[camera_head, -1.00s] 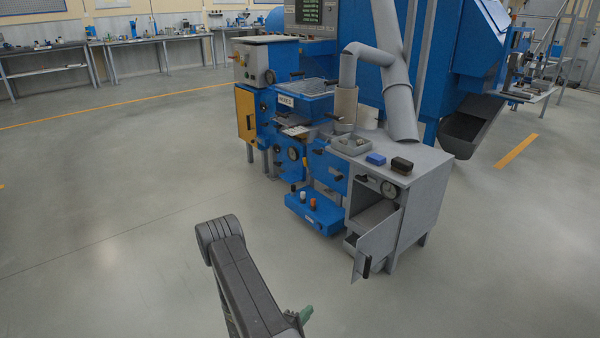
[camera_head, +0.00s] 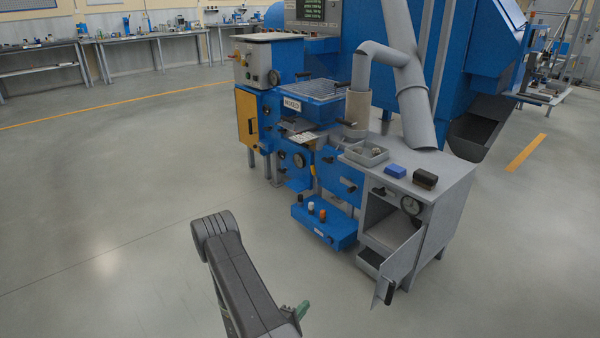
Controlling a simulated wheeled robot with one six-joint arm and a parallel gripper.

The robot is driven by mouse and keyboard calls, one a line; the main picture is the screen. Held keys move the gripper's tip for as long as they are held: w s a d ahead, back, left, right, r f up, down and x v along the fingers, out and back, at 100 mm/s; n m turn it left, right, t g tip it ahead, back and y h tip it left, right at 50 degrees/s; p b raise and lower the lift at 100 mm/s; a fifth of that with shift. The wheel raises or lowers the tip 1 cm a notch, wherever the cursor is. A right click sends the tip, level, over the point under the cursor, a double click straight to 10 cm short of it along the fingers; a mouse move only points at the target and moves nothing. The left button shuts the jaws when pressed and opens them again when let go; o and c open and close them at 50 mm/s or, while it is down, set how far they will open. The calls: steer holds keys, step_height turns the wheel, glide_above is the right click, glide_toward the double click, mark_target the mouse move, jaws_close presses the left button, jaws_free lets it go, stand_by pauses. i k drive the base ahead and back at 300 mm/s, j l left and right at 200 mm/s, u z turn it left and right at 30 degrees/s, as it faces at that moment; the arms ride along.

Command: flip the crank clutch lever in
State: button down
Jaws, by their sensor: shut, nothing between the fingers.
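The blue auger machine (camera_head: 327,203) stands ahead, right of the picture's middle. My dark grey arm rises from the bottom edge, apart from the machine, with open floor between. A small green part shows beside the arm at the bottom. My gripper's fingers cannot be made out.
A grey cabinet (camera_head: 447,207) stands at the right with its door (camera_head: 401,262) hanging open towards me. A low blue tray (camera_head: 338,231) with small bottles juts out at floor level. A yellow panel (camera_head: 246,115) is on the left. The floor (camera_head: 110,220) at left is clear.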

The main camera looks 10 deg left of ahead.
mark_target(312, 167)
steer(key=i+j, duration=0.75)
steer(key=i, duration=0.3)
steer(key=i+j, duration=0.4)
steer(key=i+l, duration=0.2)
steer(key=i, duration=0.2)
steer(key=i+l, duration=0.15)
steer(key=i, duration=0.3)
steer(key=i+l, duration=0.2)
steer(key=i, duration=0.2)
